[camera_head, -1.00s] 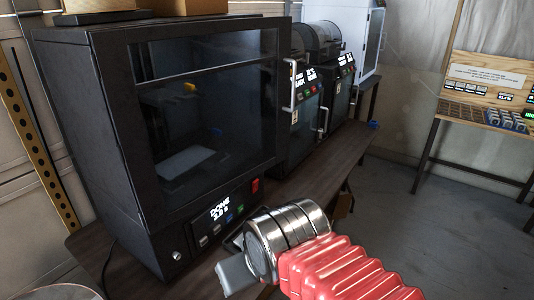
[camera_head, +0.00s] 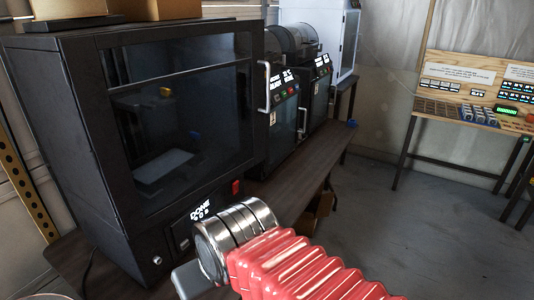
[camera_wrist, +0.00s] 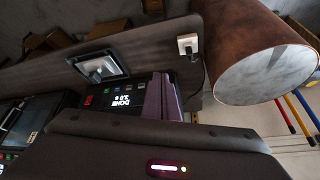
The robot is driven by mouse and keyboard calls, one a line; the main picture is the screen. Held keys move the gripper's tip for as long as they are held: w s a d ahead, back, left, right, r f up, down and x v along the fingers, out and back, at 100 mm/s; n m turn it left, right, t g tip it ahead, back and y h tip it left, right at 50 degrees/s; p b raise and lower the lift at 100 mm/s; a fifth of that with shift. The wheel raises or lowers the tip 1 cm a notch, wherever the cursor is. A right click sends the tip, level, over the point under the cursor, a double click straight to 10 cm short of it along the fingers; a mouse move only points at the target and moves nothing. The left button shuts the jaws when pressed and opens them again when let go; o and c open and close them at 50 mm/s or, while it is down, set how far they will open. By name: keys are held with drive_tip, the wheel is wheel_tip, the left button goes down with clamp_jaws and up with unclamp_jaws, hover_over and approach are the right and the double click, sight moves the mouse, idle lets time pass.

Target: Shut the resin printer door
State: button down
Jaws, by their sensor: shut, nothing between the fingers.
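A large black printer (camera_head: 82,140) with a dark glazed door (camera_head: 180,110) stands on the bench at left in the head view. A pale handle (camera_head: 265,85) is on the door's right edge. I cannot tell whether this door is flush or slightly ajar, nor which printer is the resin one. Its lit DONE panel (camera_head: 200,211) also shows in the wrist view (camera_wrist: 122,102). My gripper, with purple-grey fingers (camera_wrist: 162,103), is shut and empty, near this panel in the wrist view. In the head view my silver wrist and red sleeve hide part of the bench front.
Smaller dark printers (camera_head: 285,100) and a white cabinet (camera_head: 338,45) stand farther along the dark bench (camera_head: 300,170). A brown cylindrical container (camera_wrist: 245,45) is at the wrist view's upper right. A wooden button board (camera_head: 455,75) is at right. Floor (camera_head: 400,220) between is clear.

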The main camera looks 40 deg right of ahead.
sight(261, 148)
drive_tip(key=w+d+m+t+y, duration=0.1)
drive_tip(key=w+d+m+y, duration=0.4)
drive_tip(key=w+m, duration=0.65)
drive_tip(key=w+d+m+t+y, duration=0.1)
drive_tip(key=w+d+m+y, duration=0.4)
drive_tip(key=m, duration=1.2)
drive_tip(key=w+d+f+m+t+h, duration=0.1)
drive_tip(key=d+m+t, duration=0.4)
drive_tip(key=d+m, duration=0.6)
drive_tip(key=w+d+f+m+t+h, duration=0.1)
drive_tip(key=w+d+m+t+h, duration=0.2)
drive_tip(key=d+m, duration=0.9)
drive_tip(key=d+t+h, duration=0.2)
drive_tip(key=d+h, duration=0.1)
drive_tip(key=d, duration=0.9)
drive_tip(key=shift+d+f, duration=0.25)
drive_tip(key=shift+d, duration=0.05)
drive_tip(key=shift+w, duration=0.1)
drive_tip(key=w, duration=0.4)
drive_tip(key=w+a, duration=0.1)
drive_tip(key=w, duration=0.4)
drive_tip(key=w+a, duration=0.1)
drive_tip(key=w, duration=0.3)
drive_tip(key=shift+w+a, duration=0.2)
drive_tip(key=shift+w, duration=0.15)
